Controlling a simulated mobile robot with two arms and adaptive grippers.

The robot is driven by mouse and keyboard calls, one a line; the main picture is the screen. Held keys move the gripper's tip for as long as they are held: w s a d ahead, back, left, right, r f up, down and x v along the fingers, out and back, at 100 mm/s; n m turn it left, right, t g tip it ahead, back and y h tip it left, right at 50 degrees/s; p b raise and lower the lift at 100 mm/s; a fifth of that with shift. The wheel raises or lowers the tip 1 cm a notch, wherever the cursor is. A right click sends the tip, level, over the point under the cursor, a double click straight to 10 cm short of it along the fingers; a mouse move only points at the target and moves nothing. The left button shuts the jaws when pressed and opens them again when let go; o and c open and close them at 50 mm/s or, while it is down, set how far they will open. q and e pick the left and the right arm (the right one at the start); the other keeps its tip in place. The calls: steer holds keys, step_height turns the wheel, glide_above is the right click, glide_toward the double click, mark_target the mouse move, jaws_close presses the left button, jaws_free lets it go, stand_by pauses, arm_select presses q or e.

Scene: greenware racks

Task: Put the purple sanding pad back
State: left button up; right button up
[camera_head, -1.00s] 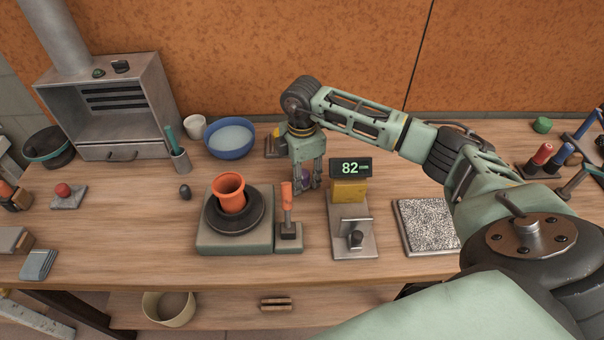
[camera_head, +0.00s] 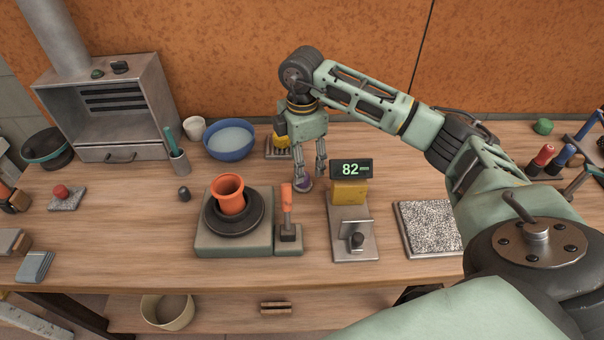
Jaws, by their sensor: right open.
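The purple sanding pad (camera_head: 305,184) sits low at the fingertips of my right gripper, behind the wheel and left of the gauge with the display. My right gripper (camera_head: 309,176) points down from above with its two fingers spread apart. The nearer left finger covers part of the pad. I cannot tell whether a finger touches it. My left gripper is not in view.
A wheel with an orange pot (camera_head: 228,196) and an orange-handled tool (camera_head: 287,198) stand in front. A blue bowl (camera_head: 230,140) and a yellow-topped item (camera_head: 281,141) are behind left.

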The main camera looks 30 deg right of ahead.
step_height(320, 180, up, 6)
steer(key=shift+b, duration=0.3)
